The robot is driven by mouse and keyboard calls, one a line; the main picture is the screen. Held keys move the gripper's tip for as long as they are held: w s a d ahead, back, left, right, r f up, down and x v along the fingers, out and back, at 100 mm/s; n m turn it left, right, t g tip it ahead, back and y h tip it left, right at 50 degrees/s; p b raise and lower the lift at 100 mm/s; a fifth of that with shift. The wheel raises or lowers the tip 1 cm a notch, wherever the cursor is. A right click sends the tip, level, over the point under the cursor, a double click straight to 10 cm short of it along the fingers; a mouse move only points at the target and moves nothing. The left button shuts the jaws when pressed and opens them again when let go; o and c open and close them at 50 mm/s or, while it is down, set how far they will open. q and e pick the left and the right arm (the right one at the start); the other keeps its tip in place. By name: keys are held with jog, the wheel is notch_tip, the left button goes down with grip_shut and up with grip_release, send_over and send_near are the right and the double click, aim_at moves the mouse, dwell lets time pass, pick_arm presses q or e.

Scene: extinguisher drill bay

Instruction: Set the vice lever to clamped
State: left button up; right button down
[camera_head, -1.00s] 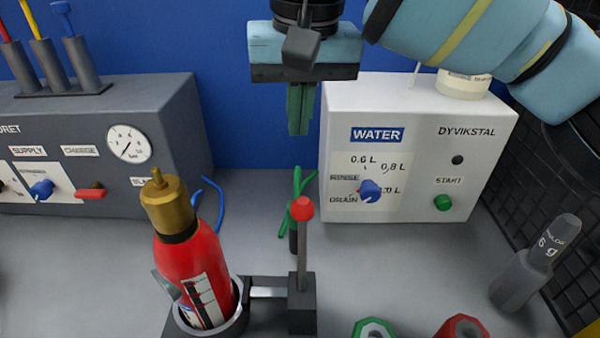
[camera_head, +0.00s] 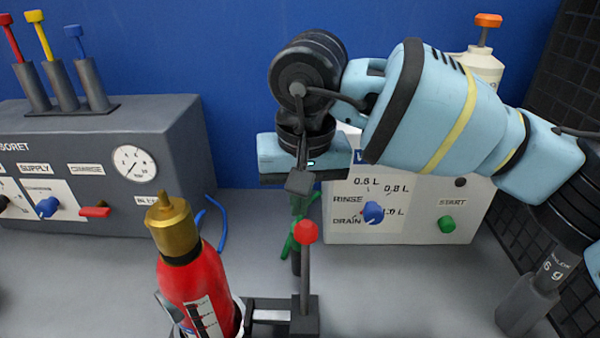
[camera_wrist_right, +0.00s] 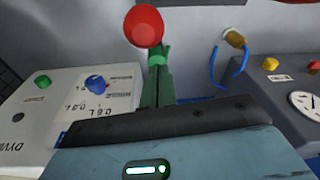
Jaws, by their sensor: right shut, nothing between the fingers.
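The vice lever (camera_head: 306,280) is a grey upright rod with a red ball knob (camera_head: 307,232). It rises from a dark block on the vice (camera_head: 270,303), which stands around the base of a red fire extinguisher (camera_head: 197,280) with a brass top. My right gripper (camera_head: 299,212) is above and behind the knob in the head view, its narrow green fingers partly hidden. In the right wrist view the fingers (camera_wrist_right: 158,75) are shut and empty, with the red knob (camera_wrist_right: 143,26) just past their tips. Contact cannot be told. My left gripper is not in view.
A white water panel (camera_head: 410,185) with a blue knob and green button is behind right. A grey supply panel (camera_head: 180,150) is at left. A grey cylinder (camera_head: 522,305) stands at right.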

jog(key=s, duration=0.2)
jog(key=s+r, duration=0.1)
jog(key=shift+d+p, duration=0.3)
jog(key=shift+d, duration=0.05)
jog(key=shift+w, duration=0.1)
